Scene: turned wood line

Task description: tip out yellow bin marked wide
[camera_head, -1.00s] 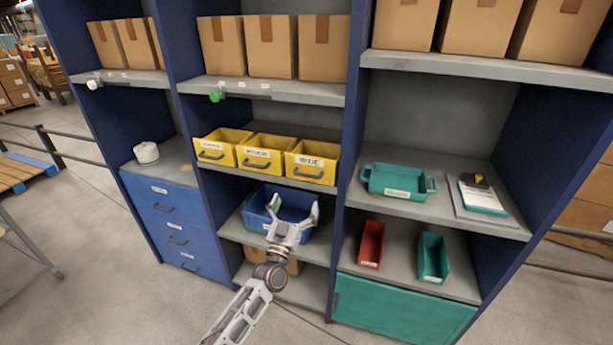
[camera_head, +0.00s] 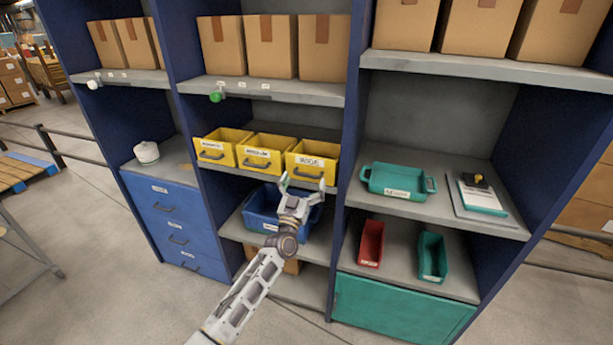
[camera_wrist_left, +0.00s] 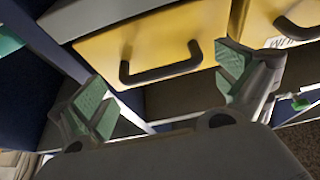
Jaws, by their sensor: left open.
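Three yellow bins stand in a row on the middle shelf. The rightmost, the bin marked wide (camera_head: 312,163), has a white label above a dark front handle. My left gripper (camera_head: 304,184) is open and empty, just below and in front of that bin, apart from its handle. In the left wrist view, the open fingers (camera_wrist_left: 165,98) spread below the yellow front of the wide bin (camera_wrist_left: 150,45), whose dark handle shows between them. No label is visible on that front there. My right gripper is out of view.
The middle yellow bin (camera_head: 264,154) stands close beside the wide one. A blue bin (camera_head: 262,215) sits on the shelf below, partly behind my gripper. A blue upright (camera_head: 352,130) borders the bay on the right. A green tray (camera_head: 397,182) is beyond it.

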